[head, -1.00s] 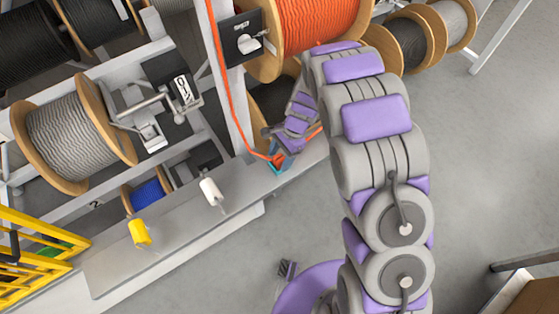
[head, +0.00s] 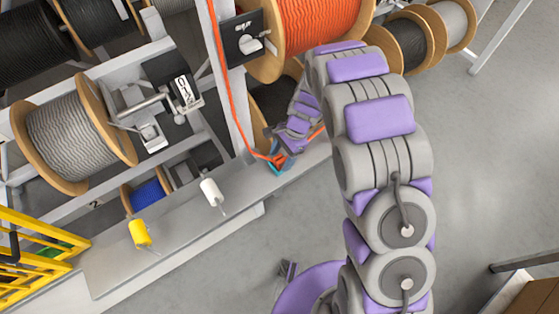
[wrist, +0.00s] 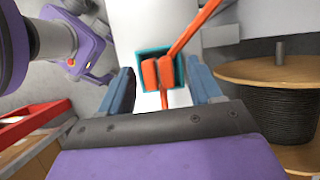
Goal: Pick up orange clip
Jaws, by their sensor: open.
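The orange clip (wrist: 158,73) shows in the wrist view between the two blue fingers of my gripper (wrist: 157,88), in front of a teal-edged square holder (wrist: 178,55). An orange cable (wrist: 192,28) runs up and right from it. The fingers stand apart on either side and are open; I see no contact with the clip. In the head view my gripper (head: 277,163) is at the clip (head: 277,159) on the grey ledge (head: 175,228), below the orange cable reel (head: 320,25). My fingers partly hide the clip there.
A grey cable reel (head: 75,130) stands on the rack. Yellow railing (head: 35,245) is at the lower left. A black cable reel (wrist: 275,105) is right of my gripper.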

